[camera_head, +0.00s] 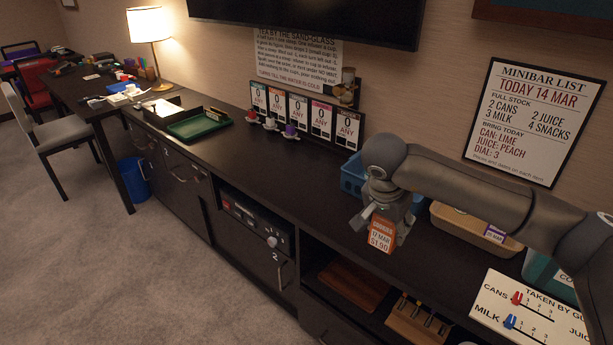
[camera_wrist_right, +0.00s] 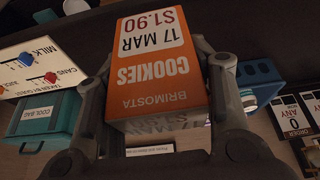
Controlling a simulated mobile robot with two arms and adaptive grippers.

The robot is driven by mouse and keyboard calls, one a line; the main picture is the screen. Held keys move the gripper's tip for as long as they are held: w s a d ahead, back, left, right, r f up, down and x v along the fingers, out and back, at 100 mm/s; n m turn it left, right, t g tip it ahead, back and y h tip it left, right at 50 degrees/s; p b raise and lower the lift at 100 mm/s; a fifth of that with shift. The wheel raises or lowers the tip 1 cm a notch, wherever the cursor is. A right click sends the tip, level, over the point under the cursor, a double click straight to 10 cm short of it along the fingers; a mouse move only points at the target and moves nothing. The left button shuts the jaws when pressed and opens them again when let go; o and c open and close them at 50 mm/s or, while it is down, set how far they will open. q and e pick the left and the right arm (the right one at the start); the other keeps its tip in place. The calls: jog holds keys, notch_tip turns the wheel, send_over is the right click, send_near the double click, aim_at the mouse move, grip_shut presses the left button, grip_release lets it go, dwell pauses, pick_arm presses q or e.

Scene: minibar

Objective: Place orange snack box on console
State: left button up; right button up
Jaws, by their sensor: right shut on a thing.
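The orange snack box (camera_head: 382,232) is a small orange carton with a white label; in the right wrist view (camera_wrist_right: 155,75) it reads "COOKIES", "17 MAR" and "$1.90". My right gripper (camera_head: 388,210) is shut on it, with one finger on each side of the box in the wrist view (camera_wrist_right: 160,110). In the head view the box hangs in front of the gripper, over the front part of the dark console (camera_head: 300,180). I cannot tell whether its lower end touches the console top. My left gripper is not in view.
A blue basket (camera_head: 353,175) stands behind the gripper, and a tan tray (camera_head: 462,226) is to its right. A white counter board (camera_head: 530,308) lies at the right front. A green tray (camera_head: 197,124) is farther left. The console top between the green tray and the gripper is mostly clear.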

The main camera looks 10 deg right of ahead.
jog(key=shift+w+d, duration=0.15)
jog(key=shift+w, duration=0.05)
jog(key=shift+d+f, duration=0.1)
jog(key=shift+d, duration=0.2)
jog(key=w+d+f, duration=0.1)
jog(key=d+f, duration=0.1)
jog(key=d, duration=0.1)
jog(key=w+d+f+p, duration=0.1)
jog(key=d+f, duration=0.2)
jog(key=d, duration=0.1)
jog(key=w+d+f+p, duration=0.1)
jog(key=w+d+f, duration=0.1)
jog(key=d+f, duration=0.1)
jog(key=shift+d+f, duration=0.15)
jog(key=shift+d, duration=0.55)
jog(key=shift+w+d+f, duration=0.2)
jog(key=shift+d+f, duration=0.15)
jog(key=shift+f, duration=0.15)
jog(key=f+p, duration=0.1)
jog(key=f, duration=0.2)
jog(key=shift+d+f, duration=0.1)
jog(key=shift+d, duration=0.1)
jog(key=shift+f, duration=0.15)
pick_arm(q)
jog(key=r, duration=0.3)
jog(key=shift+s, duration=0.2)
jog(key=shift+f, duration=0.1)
